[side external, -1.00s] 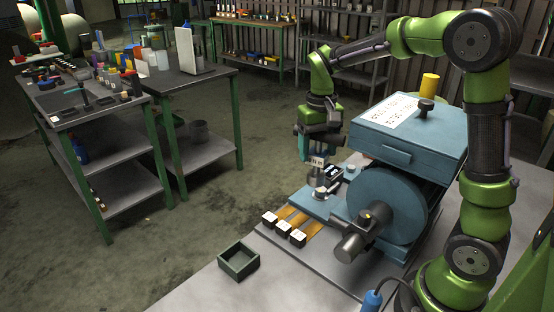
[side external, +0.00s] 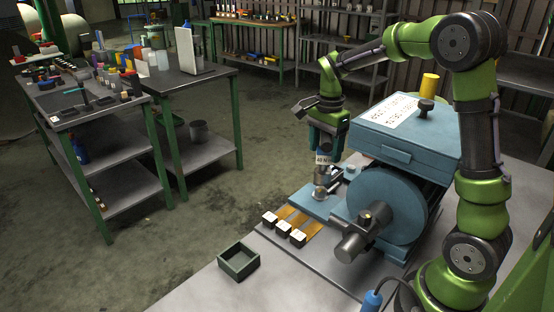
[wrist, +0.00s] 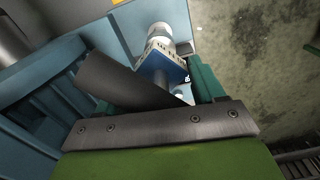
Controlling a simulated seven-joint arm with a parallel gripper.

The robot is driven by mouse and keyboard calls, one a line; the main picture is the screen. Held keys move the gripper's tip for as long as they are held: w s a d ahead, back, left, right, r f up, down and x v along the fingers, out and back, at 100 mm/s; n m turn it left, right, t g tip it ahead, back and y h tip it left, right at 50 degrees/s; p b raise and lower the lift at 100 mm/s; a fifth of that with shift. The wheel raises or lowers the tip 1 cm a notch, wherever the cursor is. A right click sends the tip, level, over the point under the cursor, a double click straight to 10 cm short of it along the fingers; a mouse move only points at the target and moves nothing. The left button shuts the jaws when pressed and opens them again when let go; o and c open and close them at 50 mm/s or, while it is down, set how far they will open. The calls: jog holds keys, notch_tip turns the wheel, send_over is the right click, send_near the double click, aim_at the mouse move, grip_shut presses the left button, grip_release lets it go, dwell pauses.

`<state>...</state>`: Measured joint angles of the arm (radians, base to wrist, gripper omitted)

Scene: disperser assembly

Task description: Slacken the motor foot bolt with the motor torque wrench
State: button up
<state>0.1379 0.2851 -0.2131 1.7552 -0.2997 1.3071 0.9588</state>
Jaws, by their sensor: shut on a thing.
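The motor torque wrench (side external: 323,157) is a blue upright tool with a white label. My gripper (side external: 326,138) is shut on it from above. The wrench's lower end stands at a round metal fitting (side external: 320,192) on the blue motor foot plate (side external: 313,206). I take that fitting for the foot bolt; the bolt itself is mostly hidden, and I cannot tell how well the wrench seats on it. In the wrist view the wrench (wrist: 163,68) shows between my fingers, with a pale round end beyond it.
The blue machine (side external: 402,137) with its large round housing (side external: 388,203) stands close to the right of the wrench. Three small dark blocks with white tops (side external: 284,229) sit at the bench's front. An open green tray (side external: 238,262) lies at the bench's left edge.

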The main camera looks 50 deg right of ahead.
aim_at(324, 159)
jog(key=shift+f+m, duration=0.3)
jog(key=shift+m, duration=0.5)
jog(key=m, duration=0.3)
jog(key=shift+f, duration=0.1)
jog(key=m, duration=0.4)
jog(key=shift+f, duration=0.25)
jog(key=m, duration=0.4)
jog(key=shift+f+m, duration=0.15)
jog(key=shift+m, duration=0.25)
jog(key=m, duration=0.3)
jog(key=shift+f, duration=0.15)
jog(key=shift+f, duration=0.35)
jog(key=shift+f, duration=0.35)
jog(key=shift+f, duration=0.35)
